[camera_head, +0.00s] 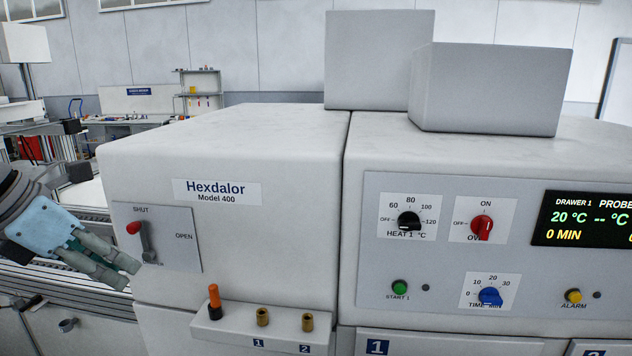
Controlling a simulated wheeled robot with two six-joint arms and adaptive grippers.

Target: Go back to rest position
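My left gripper (130,275) comes in from the left edge. Its two fingers point right and slightly down, beside the lower left side of the white Hexdalor Model 400 machine (270,140). The fingertips lie just below and left of the lever panel (180,250), and nothing shows between them. I cannot tell how far apart the fingers are. The red-knobbed lever (135,228) on that panel stands up, near the SHUT mark. I cannot tell whether the gripper touches the machine. My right gripper is not in view.
A ledge (225,335) holds an orange-handled probe (214,302) and two brass sockets (263,317). The control panel (450,260) with knobs, buttons and a lit display (590,220) is to the right. Grey boxes (490,90) sit on top. A conveyor (70,290) runs at left.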

